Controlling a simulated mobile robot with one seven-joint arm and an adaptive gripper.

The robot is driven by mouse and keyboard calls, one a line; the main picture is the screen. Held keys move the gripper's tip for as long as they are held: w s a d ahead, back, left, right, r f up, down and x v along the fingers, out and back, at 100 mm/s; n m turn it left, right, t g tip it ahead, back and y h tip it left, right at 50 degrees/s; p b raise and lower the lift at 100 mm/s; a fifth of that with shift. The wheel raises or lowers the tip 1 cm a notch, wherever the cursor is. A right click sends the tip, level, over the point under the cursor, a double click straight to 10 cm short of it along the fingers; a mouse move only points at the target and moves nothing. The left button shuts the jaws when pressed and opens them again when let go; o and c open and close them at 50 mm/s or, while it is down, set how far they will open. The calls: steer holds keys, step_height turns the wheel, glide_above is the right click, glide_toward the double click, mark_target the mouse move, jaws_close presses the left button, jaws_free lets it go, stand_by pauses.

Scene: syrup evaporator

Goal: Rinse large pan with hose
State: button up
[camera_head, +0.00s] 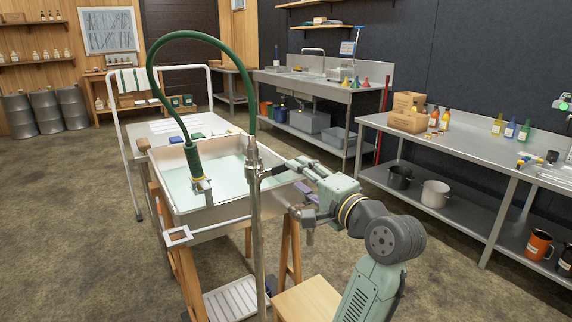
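The large pan (228,207) is a pale rectangular pan on wooden trestle legs, left of centre. Its inside looks pale green, perhaps from liquid. The green hose (183,37) rises from an upright metal standpipe (258,235) at the pan's near right side and arcs left. Its nozzle end (193,160), with a yellow band, hangs down over the pan. My gripper (272,172) reaches in from the right, its dark fingers close to the standpipe near the pan's right rim. I cannot tell whether they touch the pipe or are open or shut.
A white-railed cart (119,140) stands behind the pan. Steel benches (460,146) line the right wall, holding a cardboard box (408,120) and bottles. A wooden stool (308,299) stands near my arm. Floor is open left and between pan and benches.

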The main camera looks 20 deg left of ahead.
mark_target(285, 171)
steer(key=p+x, duration=0.1)
steer(key=x, duration=0.5)
steer(key=shift+w+a, duration=0.15)
steer(key=shift+a, duration=0.15)
jaws_close()
stand_by(0.6)
